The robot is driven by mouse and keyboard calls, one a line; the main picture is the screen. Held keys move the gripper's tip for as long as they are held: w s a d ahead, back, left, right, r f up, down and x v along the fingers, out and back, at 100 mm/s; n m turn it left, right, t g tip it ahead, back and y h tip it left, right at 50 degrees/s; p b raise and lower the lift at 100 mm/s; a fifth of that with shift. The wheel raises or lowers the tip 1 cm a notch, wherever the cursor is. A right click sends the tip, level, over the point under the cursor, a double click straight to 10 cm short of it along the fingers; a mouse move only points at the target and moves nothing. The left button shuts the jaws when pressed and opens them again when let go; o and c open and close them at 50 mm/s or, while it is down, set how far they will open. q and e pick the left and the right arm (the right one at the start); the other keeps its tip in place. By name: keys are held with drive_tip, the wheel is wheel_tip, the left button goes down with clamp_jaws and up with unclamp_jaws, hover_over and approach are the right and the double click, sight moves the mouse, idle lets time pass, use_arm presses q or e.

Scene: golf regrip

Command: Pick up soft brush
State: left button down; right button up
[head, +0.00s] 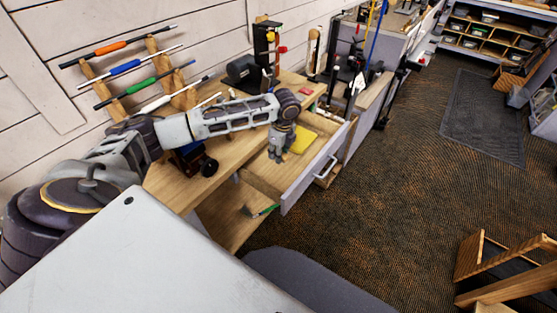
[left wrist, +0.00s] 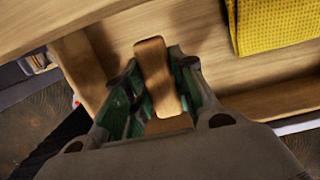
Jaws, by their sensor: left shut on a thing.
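My left gripper (head: 278,157) reaches down into the open drawer (head: 311,172) under the workbench. In the left wrist view its two fingers (left wrist: 158,85) are shut on a wooden piece, which I take to be the handle of the soft brush (left wrist: 154,65). The brush stands out between the fingers, over the drawer's wooden floor. Its bristles are not visible. In the head view the gripper and arm hide the brush. My right gripper is in neither view.
A yellow cloth (head: 303,140) lies in the drawer beside the gripper. The workbench (head: 222,160) carries tools and a dark machine (head: 243,72). Golf clubs with coloured grips rest on a wall rack (head: 150,46). A green-handled tool (head: 263,210) lies below the drawer. Carpet lies open to the right.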

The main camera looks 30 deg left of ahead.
use_arm(q)
drive_tip(key=shift+r, duration=1.75)
drive_tip(key=shift+r+p, duration=0.65)
drive_tip(key=shift+p, duration=0.15)
drive_tip(key=shift+r+p, duration=0.65)
drive_tip(key=shift+r, duration=0.05)
wheel_tip(320, 180, up, 3)
drive_tip(key=p, duration=0.2)
drive_tip(key=shift+f+p, duration=0.1)
drive_tip(key=shift+p, duration=0.3)
wheel_tip(320, 180, up, 4)
drive_tip(key=p, duration=0.4)
drive_tip(key=shift+r, duration=0.2)
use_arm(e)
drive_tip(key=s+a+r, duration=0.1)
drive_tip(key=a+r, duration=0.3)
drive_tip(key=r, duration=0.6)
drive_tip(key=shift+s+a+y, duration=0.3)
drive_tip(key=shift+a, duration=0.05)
